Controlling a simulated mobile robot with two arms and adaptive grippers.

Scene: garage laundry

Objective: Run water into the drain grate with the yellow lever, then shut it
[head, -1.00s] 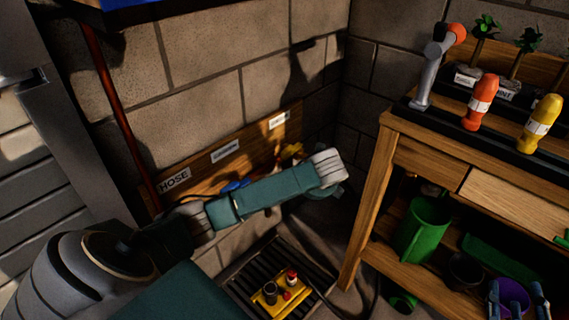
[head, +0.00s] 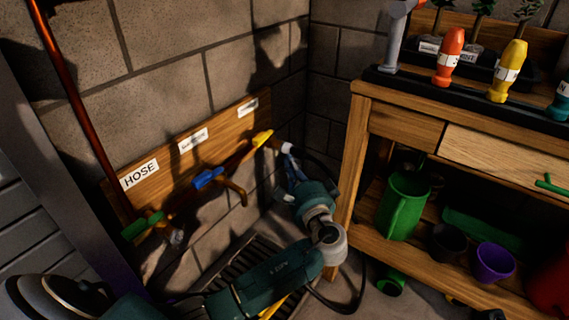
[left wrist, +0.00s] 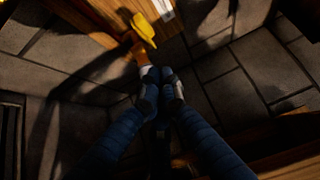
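The yellow lever (head: 262,138) is on the right end of the pipe on the wooden wall board. It also shows at the top of the left wrist view (left wrist: 145,28). My left gripper (head: 288,172) is just below and right of it, by a white fitting (head: 287,148). In the left wrist view its blue fingers (left wrist: 161,80) meet, shut, next to that fitting and apart from the lever; I cannot tell whether they touch the fitting. The drain grate (head: 243,262) lies on the floor below, partly hidden by my left arm. My right gripper is not in view.
A blue lever (head: 208,178) and a green lever (head: 142,224) are on the same pipe. A wooden bench (head: 352,150) stands close on the right, with a green can (head: 402,205) on its shelf. A dark hose (head: 355,290) curves across the floor.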

